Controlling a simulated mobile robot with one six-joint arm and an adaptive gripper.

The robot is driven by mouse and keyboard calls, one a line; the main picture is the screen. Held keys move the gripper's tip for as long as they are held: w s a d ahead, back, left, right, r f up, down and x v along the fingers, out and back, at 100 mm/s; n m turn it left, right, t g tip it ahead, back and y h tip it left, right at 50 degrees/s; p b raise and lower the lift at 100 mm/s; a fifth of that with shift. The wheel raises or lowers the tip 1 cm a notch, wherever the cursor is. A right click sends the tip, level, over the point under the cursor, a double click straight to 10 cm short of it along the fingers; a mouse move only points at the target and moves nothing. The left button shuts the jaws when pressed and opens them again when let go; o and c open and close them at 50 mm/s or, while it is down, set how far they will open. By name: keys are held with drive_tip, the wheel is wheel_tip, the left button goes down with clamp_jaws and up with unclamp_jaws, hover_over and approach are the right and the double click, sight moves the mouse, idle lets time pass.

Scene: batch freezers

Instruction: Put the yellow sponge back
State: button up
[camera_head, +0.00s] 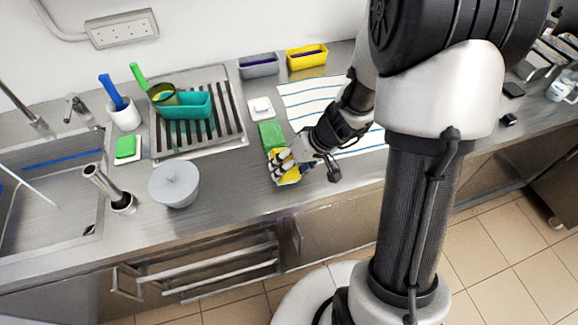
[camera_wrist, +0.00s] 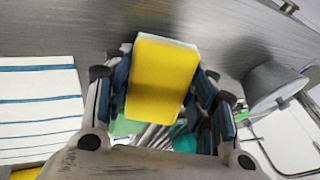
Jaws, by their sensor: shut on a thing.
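The yellow sponge (camera_wrist: 162,80) is held between the two fingers of my gripper (camera_wrist: 160,96) in the wrist view, with a pale layer along its top edge. In the head view my gripper (camera_head: 283,163) is over the front part of the counter, and a yellow patch of the sponge (camera_head: 291,178) shows below the fingers. I cannot tell whether the sponge touches the counter. A small white square dish (camera_head: 260,107) lies behind the gripper. A flat green piece (camera_head: 271,134) lies between that dish and my gripper.
A grey bin (camera_head: 259,66) and a yellow bin (camera_head: 306,57) stand at the wall. A striped towel (camera_head: 315,100) lies right. Left are a drain rack (camera_head: 229,115) with a teal tub (camera_head: 201,106), a grey lidded pot (camera_head: 174,184), and a green sponge (camera_head: 126,147).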

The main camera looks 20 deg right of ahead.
drive_tip(key=shift+f+b, duration=0.25)
drive_tip(key=shift+b, duration=0.05)
drive_tip(key=o, duration=0.9)
drive_tip(key=shift+r, duration=0.1)
drive_tip(key=shift+o, duration=0.2)
drive_tip(key=shift+r+p, duration=0.25)
drive_tip(key=shift+p, duration=0.15)
drive_tip(key=p+v, duration=0.4)
drive_tip(key=v, duration=0.7)
drive_tip(key=s+a+r+h, duration=0.2)
drive_tip(key=s+r, duration=0.6)
drive_tip(key=s+a+r+t+h, duration=0.1)
drive_tip(key=s+a+r+h, duration=0.1)
drive_tip(key=s+r, duration=0.5)
drive_tip(key=shift+s+a+r+m+h, duration=0.4)
drive_tip(key=shift+s+a, duration=0.1)
drive_tip(key=shift+s, duration=0.45)
